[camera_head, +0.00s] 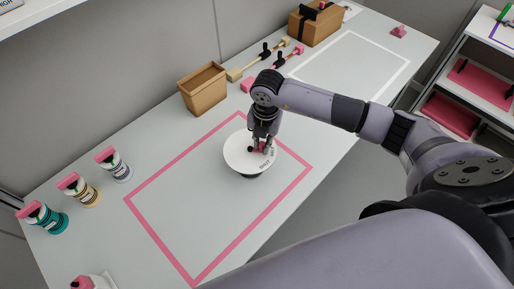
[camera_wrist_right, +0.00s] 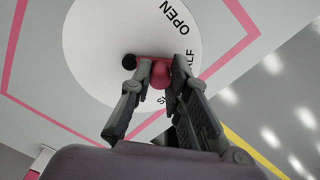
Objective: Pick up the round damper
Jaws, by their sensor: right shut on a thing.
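The round damper is a white disc (camera_head: 236,156) inside the pink outline on the counter, with a dark part showing below its near edge. In the right wrist view its white face (camera_wrist_right: 92,42) carries the words OPEN and HALF and a third word partly hidden by a finger. A red-pink handle (camera_wrist_right: 158,73) with a black knob (camera_wrist_right: 129,61) sits at its middle. My right gripper (camera_head: 261,146) points down over the disc and is shut on this handle, with one finger on each side. My left gripper does not show.
A pink rectangle (camera_head: 160,240) marks the counter around the damper. An open cardboard box (camera_head: 203,88) stands behind it. Several jars with pink tags, including a teal one (camera_head: 45,217), stand at left. A white outlined area (camera_head: 350,65) at back right is empty. Shelves (camera_head: 475,85) stand at right.

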